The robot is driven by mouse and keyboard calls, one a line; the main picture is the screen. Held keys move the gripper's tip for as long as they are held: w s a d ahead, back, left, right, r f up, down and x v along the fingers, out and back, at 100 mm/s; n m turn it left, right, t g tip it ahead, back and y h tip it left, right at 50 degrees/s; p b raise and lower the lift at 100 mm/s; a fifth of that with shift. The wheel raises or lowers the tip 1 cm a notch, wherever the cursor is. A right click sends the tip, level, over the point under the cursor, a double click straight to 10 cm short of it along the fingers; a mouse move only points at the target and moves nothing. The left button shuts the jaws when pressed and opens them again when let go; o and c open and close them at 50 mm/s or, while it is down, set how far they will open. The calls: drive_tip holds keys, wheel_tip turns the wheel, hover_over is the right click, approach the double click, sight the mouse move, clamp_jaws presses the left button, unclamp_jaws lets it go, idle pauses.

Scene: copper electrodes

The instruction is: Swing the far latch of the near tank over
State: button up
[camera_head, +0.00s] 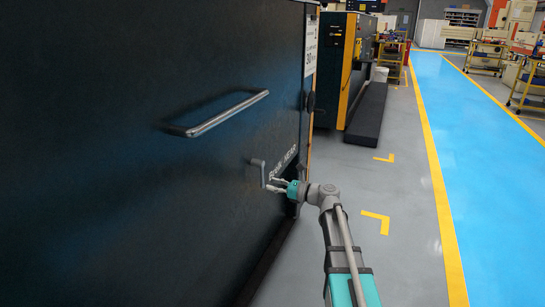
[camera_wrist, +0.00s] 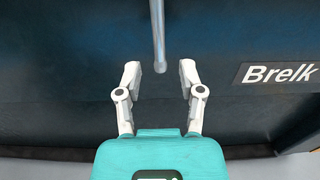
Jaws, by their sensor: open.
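The near tank (camera_head: 110,200) is a large dark wall filling the left of the head view. A small grey latch lever (camera_head: 260,172) stands out near the right end of its face, beside a white-lettered label (camera_head: 283,162). My gripper (camera_head: 272,184) is at the lower part of this lever. In the wrist view my gripper (camera_wrist: 160,78) is open with its two pale fingers apart. The grey lever (camera_wrist: 158,35) comes down from the top, and its lower end lies in line with the gap between the fingertips. Contact with either finger cannot be seen.
A long bar handle (camera_head: 218,114) juts from the tank face, left of and above the lever. Grey floor (camera_head: 400,230) and a blue walkway (camera_head: 490,170) lie open to the right. Another dark tank (camera_head: 335,70) stands farther back.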

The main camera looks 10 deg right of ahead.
sight(264, 182)
drive_tip(key=shift+x, duration=1.45)
drive_tip(key=shift+w+a, duration=0.2)
drive_tip(key=shift+a, duration=0.25)
clamp_jaws()
